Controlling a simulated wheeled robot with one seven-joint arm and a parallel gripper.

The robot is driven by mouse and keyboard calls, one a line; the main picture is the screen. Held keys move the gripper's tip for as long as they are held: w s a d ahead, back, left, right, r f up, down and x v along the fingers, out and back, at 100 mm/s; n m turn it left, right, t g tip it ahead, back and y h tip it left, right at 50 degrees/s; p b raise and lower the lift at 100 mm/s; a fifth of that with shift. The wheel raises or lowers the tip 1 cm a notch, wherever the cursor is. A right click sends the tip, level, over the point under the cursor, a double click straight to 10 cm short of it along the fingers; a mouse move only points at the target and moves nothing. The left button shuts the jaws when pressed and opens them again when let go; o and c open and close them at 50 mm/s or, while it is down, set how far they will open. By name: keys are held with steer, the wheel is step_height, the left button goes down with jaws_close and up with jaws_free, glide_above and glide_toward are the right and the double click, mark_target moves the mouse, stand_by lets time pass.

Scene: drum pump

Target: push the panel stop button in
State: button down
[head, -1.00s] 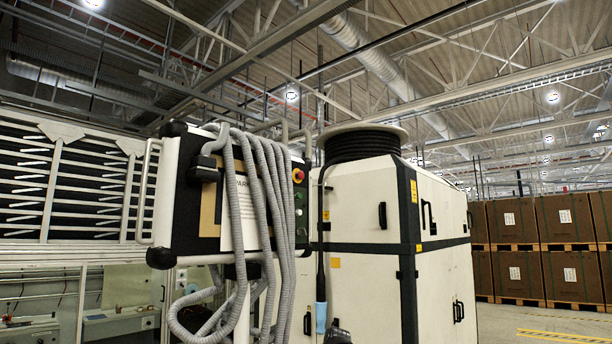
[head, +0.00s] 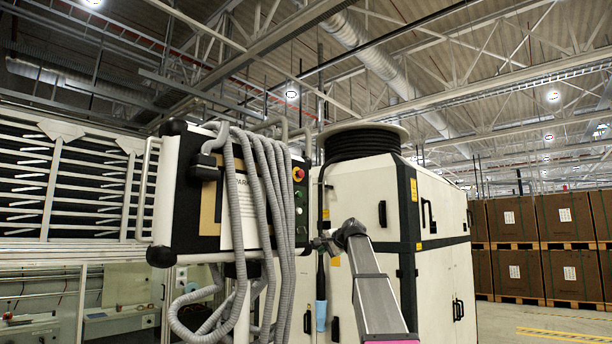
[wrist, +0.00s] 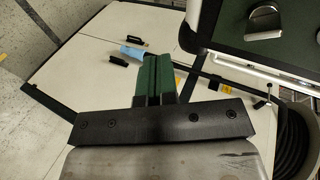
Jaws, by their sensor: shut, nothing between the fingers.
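Grey hoses (head: 262,190) hang over the panel just left of the buttons. The button's front is visible in the head view; I cannot make it out in the wrist view. My gripper (head: 322,243) is right of the panel's lower right corner, below and apart from the button. In the wrist view its green fingers (wrist: 153,75) are together with nothing between them.
A white cabinet (head: 355,195) with dark edging stands right of the panel, with a black coiled hose (head: 362,145) on top. A blue-sleeved tool (head: 321,315) hangs against it. The wrist view shows a dark green panel-like surface (wrist: 290,35) at upper right.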

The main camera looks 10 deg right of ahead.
mark_target(302, 173)
steer(key=s+d+r+t+y, duration=0.1)
steer(key=s+r, duration=0.2)
steer(key=r, duration=1.3)
steer(key=s+r+m+t+y, duration=0.1)
steer(key=s+r+t, duration=0.1)
steer(key=r, duration=1.5)
steer(key=shift+s+d+r+y, duration=0.15)
steer(key=shift+s+d+y, duration=0.25)
steer(key=shift+s, duration=0.25)
steer(key=shift+w, duration=0.15)
steer(key=x, duration=1.3)
steer(key=shift+w+a, duration=0.3)
